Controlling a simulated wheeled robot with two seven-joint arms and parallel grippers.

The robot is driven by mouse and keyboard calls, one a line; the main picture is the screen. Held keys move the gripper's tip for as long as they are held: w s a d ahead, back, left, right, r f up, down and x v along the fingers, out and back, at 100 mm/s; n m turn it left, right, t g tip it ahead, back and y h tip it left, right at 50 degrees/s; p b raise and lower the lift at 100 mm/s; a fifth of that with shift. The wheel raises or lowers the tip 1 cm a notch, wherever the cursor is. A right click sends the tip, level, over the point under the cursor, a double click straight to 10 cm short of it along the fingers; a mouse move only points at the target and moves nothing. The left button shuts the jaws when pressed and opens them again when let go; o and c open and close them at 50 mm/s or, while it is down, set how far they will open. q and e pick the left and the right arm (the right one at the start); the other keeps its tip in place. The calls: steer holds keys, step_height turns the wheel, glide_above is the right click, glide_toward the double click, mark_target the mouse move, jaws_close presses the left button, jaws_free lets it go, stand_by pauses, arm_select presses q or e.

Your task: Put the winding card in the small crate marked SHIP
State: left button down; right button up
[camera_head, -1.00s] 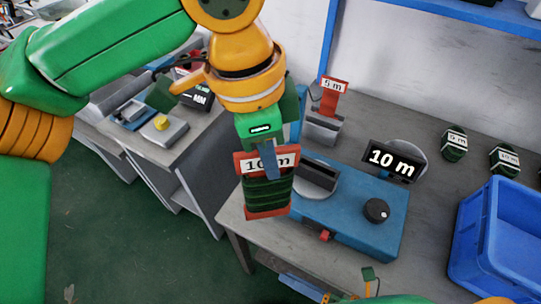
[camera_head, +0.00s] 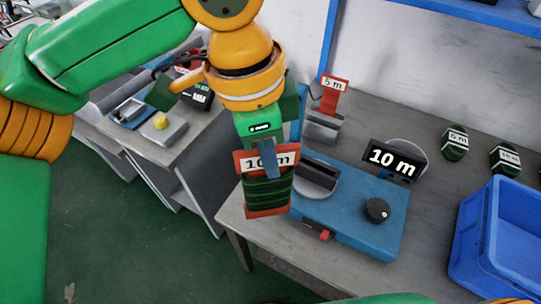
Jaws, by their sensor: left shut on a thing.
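The winding card (camera_head: 267,193) is red, marked 10 m, and wound with dark green cord. My left gripper (camera_head: 268,160) is shut on its top edge and holds it upright, in front of the left end of the blue winding machine (camera_head: 350,215). A blue crate (camera_head: 478,262) stands at the right edge, partly cut off by the picture. No SHIP mark shows on the part in view. My right gripper is not in view; only a bit of green and orange arm shows at the bottom edge.
The machine carries a 10 m display (camera_head: 394,160) and a black knob (camera_head: 376,210). A red 5 m card (camera_head: 333,92) stands in a grey holder behind. Wound bundles marked 5 m (camera_head: 456,143) and 10 m (camera_head: 505,159) lie at the back right. A second bench (camera_head: 160,140) stands left.

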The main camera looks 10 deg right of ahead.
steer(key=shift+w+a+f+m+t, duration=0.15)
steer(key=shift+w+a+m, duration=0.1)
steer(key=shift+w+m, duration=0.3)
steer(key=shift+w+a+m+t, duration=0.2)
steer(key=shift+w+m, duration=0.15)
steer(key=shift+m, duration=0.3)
